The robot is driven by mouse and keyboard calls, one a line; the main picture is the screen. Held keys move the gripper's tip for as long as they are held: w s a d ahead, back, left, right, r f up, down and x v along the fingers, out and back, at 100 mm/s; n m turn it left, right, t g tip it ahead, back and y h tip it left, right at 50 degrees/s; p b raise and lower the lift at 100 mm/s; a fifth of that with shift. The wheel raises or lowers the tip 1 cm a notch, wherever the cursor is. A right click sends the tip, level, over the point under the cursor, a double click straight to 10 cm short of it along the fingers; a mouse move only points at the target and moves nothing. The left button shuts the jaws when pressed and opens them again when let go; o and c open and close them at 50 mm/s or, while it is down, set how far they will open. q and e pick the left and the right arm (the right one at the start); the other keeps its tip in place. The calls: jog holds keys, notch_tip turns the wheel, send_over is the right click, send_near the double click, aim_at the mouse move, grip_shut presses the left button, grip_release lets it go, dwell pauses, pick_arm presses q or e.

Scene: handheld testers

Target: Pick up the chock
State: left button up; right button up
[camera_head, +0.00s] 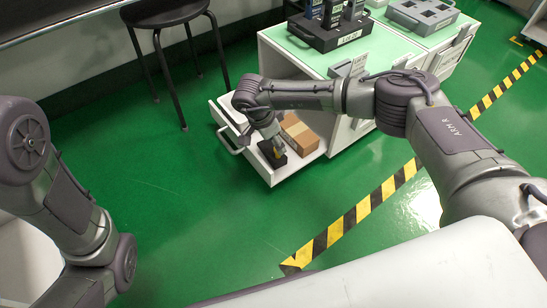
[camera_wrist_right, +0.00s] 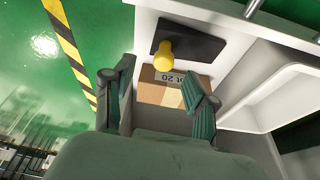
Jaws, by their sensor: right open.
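A small yellow piece with a rounded end (camera_wrist_right: 163,56), which looks like the chock, stands on a black pad (camera_wrist_right: 205,47) in the right wrist view. In the head view the black pad (camera_head: 267,158) lies at the front end of an open white drawer (camera_head: 285,176). My right gripper (camera_wrist_right: 158,92) is open and empty, pointing down into the drawer. Its fingertips appear to be above the pad and apart from the yellow piece, which shows beyond them in the wrist view. In the head view the gripper (camera_head: 274,146) partly hides the yellow piece. My left gripper is out of view.
A brown box (camera_head: 300,132) with a label lies in the drawer beside the pad. A white divider or tray (camera_wrist_right: 275,85) runs along one side. The cabinet top (camera_head: 365,55) carries a black rack (camera_head: 328,38). A black stool (camera_head: 165,14) stands back left.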

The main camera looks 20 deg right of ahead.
aim_at(272, 147)
jog(key=shift+w+b+x, duration=0.15)
jog(key=shift+b+x, duration=1.15)
jog(key=shift+x, duration=0.05)
jog(key=shift+w+b+x, duration=0.1)
jog(key=shift+b+x, duration=1.15)
jog(key=shift+x, duration=0.15)
jog(key=shift+r, duration=0.15)
grip_shut()
